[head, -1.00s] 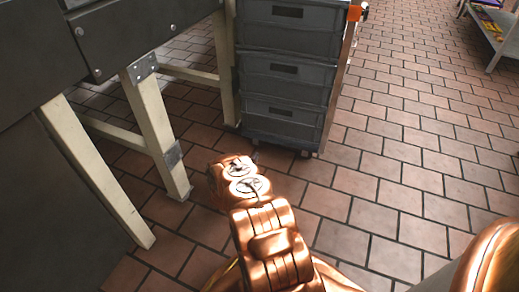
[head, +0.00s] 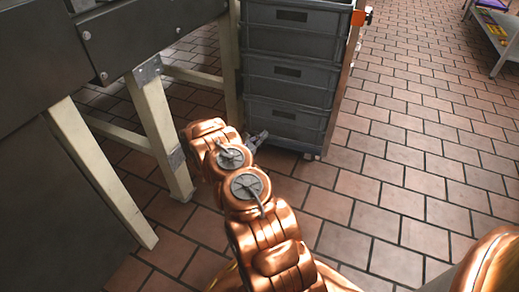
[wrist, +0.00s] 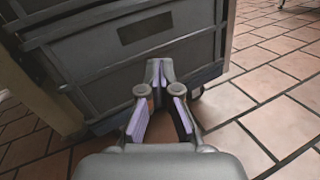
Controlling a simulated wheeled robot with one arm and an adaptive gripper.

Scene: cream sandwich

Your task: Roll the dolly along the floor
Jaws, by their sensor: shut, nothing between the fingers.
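The dolly (head: 290,149) is a low dark base on small casters under a stack of grey crates (head: 288,70). It stands on the floor beside the pale leg of the machine. In the wrist view its edge (wrist: 211,74) and one caster (wrist: 197,92) show low under the bottom crate. My gripper (head: 257,140) is low in front of the bottom crate, near its left side. In the wrist view my gripper (wrist: 160,68) is shut and empty, its fingertips meeting in front of the crate's lower face. Whether they touch it I cannot tell.
A large grey machine (head: 125,35) on pale legs (head: 160,130) fills the left. A tall upright with an orange part (head: 362,17) stands at the stack's right edge. Open tiled floor (head: 410,140) lies to the right. A shelf (head: 497,35) stands at the far right.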

